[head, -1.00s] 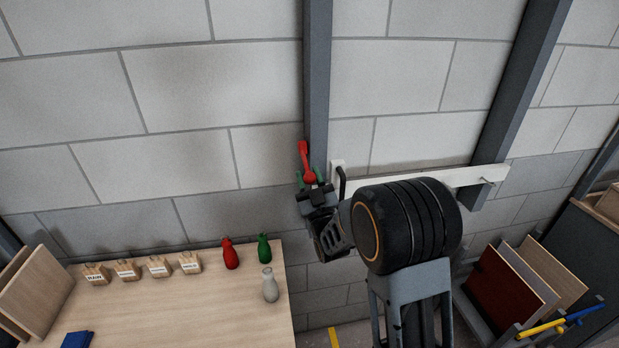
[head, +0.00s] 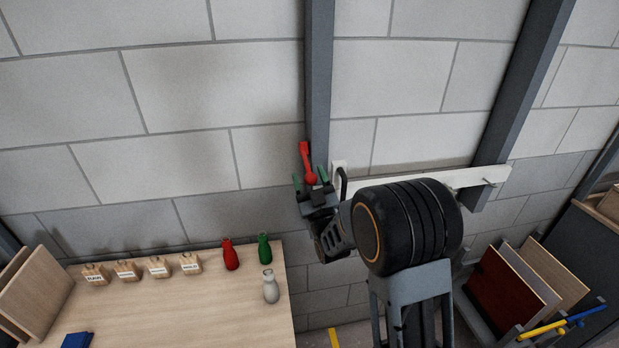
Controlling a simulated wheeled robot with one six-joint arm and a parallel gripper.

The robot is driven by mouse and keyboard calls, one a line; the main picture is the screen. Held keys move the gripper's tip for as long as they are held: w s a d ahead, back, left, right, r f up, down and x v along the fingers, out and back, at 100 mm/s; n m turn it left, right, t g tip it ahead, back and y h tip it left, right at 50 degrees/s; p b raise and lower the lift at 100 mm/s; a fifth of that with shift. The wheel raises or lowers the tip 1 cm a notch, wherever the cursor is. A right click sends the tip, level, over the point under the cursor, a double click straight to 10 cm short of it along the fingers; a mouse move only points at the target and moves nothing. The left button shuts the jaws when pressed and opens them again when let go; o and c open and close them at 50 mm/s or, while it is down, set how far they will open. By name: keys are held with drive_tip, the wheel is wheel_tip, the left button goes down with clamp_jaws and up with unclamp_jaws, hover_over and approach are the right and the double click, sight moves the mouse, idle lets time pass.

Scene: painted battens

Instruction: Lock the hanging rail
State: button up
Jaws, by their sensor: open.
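The hanging rail (head: 458,179) is a pale horizontal batten across two dark grey wall posts, the left post (head: 319,90) and the right post (head: 520,95). A red lever (head: 306,160) stands nearly upright at the left post, beside the rail's left end. My gripper (head: 311,187) is open, with its green-tipped fingers on either side of the lever's lower, rounded end. I cannot tell whether the fingers touch it. My arm hides part of the rail's left half and what lies behind the gripper.
A wooden table (head: 180,310) at lower left bears a red bottle (head: 230,255), a green bottle (head: 264,248), a pale bottle (head: 270,287) and several labelled blocks. A rack at lower right holds upright boards (head: 505,290) and blue and yellow bars. The wall above is clear.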

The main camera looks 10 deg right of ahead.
drive_tip(key=v, duration=0.7)
drive_tip(key=shift+s, duration=0.2)
drive_tip(key=shift+f, duration=0.1)
